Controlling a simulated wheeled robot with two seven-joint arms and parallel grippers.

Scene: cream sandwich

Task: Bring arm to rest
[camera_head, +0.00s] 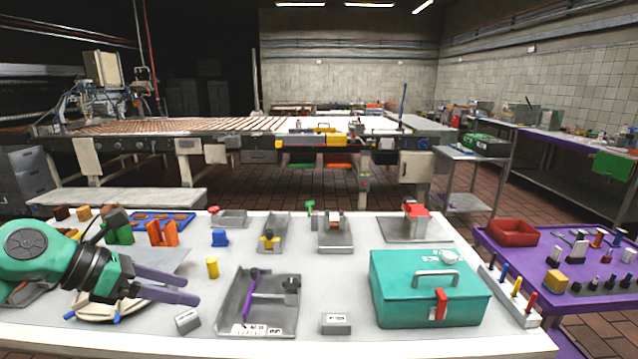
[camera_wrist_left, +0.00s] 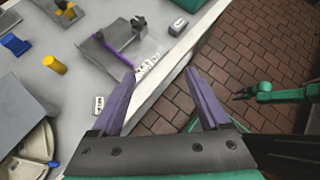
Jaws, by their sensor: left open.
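My left gripper (camera_head: 180,287) comes in from the left over the white table (camera_head: 390,344) in the head view. Its two purple-grey fingers are spread apart with nothing between them. In the left wrist view the open left gripper (camera_wrist_left: 168,100) is above the table's front edge, with brick floor (camera_wrist_left: 255,50) beyond. My right gripper (camera_wrist_left: 245,95) shows small at the right of the left wrist view, beyond the table edge over the floor. It is too small to tell its jaw state. The right arm does not show in the head view.
A grey tray (camera_head: 225,318) with a purple rod stands right of my left gripper. A yellow cylinder (camera_head: 212,268) and a small grey block (camera_head: 187,320) are near the fingers. A teal toolbox (camera_head: 400,300) stands at the right. A purple table (camera_head: 580,305) adjoins on the right.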

